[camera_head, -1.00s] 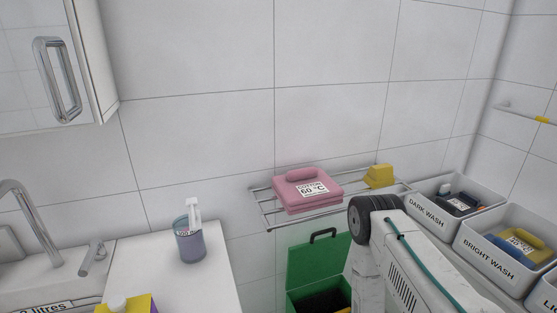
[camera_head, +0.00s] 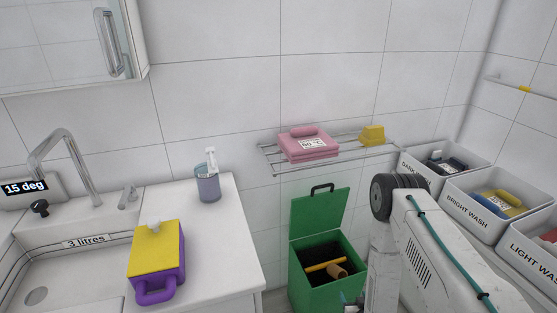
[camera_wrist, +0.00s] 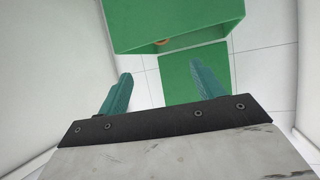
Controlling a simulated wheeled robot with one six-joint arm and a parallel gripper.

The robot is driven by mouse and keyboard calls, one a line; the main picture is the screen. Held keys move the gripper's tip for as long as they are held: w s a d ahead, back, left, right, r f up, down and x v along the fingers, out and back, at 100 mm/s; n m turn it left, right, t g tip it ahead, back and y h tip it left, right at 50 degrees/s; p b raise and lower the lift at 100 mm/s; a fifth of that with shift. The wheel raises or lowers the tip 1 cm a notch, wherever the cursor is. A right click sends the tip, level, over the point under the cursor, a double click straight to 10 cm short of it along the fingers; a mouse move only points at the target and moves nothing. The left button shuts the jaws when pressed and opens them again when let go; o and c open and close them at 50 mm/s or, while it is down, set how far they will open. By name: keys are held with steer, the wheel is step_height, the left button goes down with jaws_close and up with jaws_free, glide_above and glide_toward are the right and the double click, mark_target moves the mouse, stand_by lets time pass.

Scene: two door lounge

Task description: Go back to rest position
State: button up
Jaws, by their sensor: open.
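My gripper (camera_wrist: 160,90) shows in the wrist view with its two teal fingers spread apart and nothing between them. Beyond the fingers is the green box (camera_wrist: 180,20), with a small part of a brown thing at its edge. In the head view my white arm stands at the lower right, in front of the baskets. The gripper itself is mostly hidden there, low beside the green box (camera_head: 318,223). The box has its lid up and holds a yellow-handled tool (camera_head: 326,266) with a brown head.
Labelled wash baskets (camera_head: 480,222) stand at the right.

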steer(key=s+a+f+g, duration=0.2)
steer(key=s+f+g, duration=0.3)
steer(key=s+g, duration=0.1)
steer(key=s+r+g, duration=0.2)
steer(key=r+g, duration=0.1)
steer(key=r, duration=0.9)
steer(key=s+d+r+g, duration=0.1)
steer(key=s+r+g, duration=0.15)
steer(key=r, duration=0.95)
steer(key=s+r+g, duration=0.2)
steer(key=r+g, duration=0.2)
steer(key=r, duration=0.8)
steer(key=s+r+t, duration=0.2)
steer(key=s+r, duration=0.6)
steer(key=r, duration=0.6)
steer(key=s+r+t, duration=0.2)
steer(key=s+r, duration=0.7)
steer(key=r, duration=0.5)
steer(key=shift+d+r, duration=0.15)
steer(key=shift+d, duration=0.2)
steer(key=shift+w, duration=0.15)
